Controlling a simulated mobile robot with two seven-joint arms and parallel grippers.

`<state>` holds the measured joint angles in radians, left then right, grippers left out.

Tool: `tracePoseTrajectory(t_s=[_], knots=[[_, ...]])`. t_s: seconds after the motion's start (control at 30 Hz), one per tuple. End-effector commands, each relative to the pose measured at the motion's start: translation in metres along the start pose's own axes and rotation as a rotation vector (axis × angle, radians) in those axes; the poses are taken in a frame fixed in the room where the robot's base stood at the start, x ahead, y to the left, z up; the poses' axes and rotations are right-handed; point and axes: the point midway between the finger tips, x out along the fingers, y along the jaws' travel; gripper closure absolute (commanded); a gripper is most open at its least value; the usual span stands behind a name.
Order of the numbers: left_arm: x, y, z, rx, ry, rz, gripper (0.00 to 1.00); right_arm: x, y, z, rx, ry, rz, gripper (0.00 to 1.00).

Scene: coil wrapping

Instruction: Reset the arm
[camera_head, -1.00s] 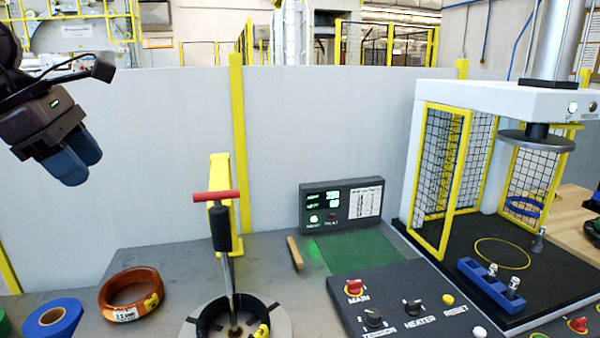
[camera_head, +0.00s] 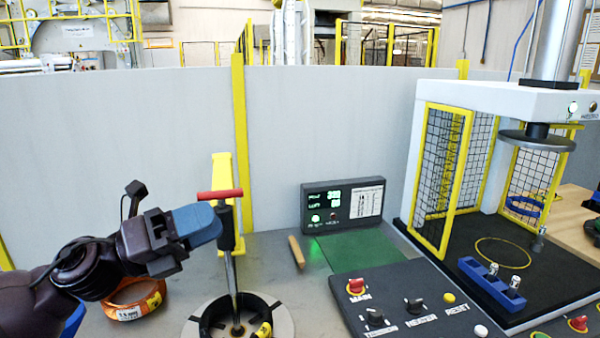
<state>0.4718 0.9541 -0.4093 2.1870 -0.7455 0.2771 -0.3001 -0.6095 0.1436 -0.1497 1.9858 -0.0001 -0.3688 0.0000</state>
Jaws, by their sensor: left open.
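My left gripper (camera_head: 202,227) comes in from the lower left with dark links and blue fingertips. It is open, with nothing seen between its fingers. Its tips are close to the upright post with the red handle (camera_head: 220,195) in the picture; I cannot tell whether they touch it. The arm passes over an orange coil (camera_head: 137,307) on the table and hides part of it. A blue roll (camera_head: 75,320) is mostly hidden behind the arm. My right gripper is not in view.
A round black fixture (camera_head: 240,312) surrounds the post base. A control panel (camera_head: 430,315) and a lit display box (camera_head: 342,206) stand right of it. A wooden stick (camera_head: 296,252) lies between. A caged press (camera_head: 500,100) stands at the right. Light wall panels close off the back.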

Motion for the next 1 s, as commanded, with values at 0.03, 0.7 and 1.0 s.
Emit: tracePoseTrajectory(t_s=[0.03, 0.7, 1.0], knots=[[-0.005, 0.007, -0.002, -0.095, -0.1, 0.0, 0.56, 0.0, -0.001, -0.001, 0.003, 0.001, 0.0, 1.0], [-0.195, 0.141, -0.117, -1.287, -1.423, 0.416, 0.56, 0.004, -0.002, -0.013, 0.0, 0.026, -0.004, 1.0], [-0.27, 0.141, -0.235, -1.671, -1.866, 0.709, 0.56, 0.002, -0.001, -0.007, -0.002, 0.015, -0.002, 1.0]])
